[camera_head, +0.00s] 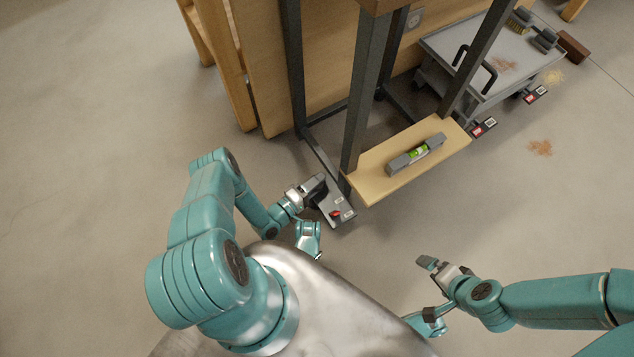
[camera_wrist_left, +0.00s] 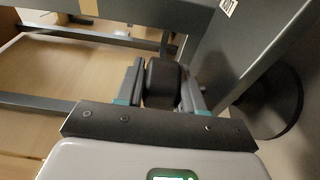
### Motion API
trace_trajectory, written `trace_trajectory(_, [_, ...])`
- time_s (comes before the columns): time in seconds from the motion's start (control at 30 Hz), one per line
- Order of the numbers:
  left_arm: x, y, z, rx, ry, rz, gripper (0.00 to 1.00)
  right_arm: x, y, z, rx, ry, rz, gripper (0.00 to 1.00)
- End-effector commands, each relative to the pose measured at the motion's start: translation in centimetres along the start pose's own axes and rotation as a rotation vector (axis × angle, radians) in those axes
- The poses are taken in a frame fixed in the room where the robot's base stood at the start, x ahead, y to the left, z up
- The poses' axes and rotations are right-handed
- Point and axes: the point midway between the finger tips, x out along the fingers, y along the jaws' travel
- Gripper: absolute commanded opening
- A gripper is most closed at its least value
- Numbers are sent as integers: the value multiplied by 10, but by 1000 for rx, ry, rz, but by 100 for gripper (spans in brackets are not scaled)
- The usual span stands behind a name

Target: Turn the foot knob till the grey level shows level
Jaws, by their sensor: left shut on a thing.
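The grey level (camera_head: 402,161) lies on a pale wooden shelf (camera_head: 370,190) between the bench legs, with a bright green vial near its middle. The bubble is too small to read. The dark foot knob (camera_wrist_left: 162,82) sits between the two fingers of my left gripper (camera_wrist_left: 164,90) in the left wrist view. In the head view my left gripper (camera_head: 314,188) is low by the front bench leg and hides the knob. It is shut on the knob. My right gripper (camera_head: 428,263) hangs over bare floor, away from the bench; its finger gap is unclear.
A grey plate (camera_head: 345,215) with a red mark lies at the foot of the front leg (camera_head: 362,110). A grey cart (camera_head: 490,60) with brushes stands at the back right. Wooden panels stand behind. The floor at left and front right is clear.

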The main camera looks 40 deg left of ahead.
Motion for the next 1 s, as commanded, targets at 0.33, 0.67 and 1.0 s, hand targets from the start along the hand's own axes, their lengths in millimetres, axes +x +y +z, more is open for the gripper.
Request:
trace_trajectory(0.33, [2,1,-1,8,-312,2,7,0,0,-1,-1,2,0,100])
trace_trajectory(0.67, [2,0,0,8,-606,1,7,0,0,-1,0,2,0,100])
trace_trajectory(1.0, [2,0,1,5,-807,3,7,0,0,0,-1,2,0,100])
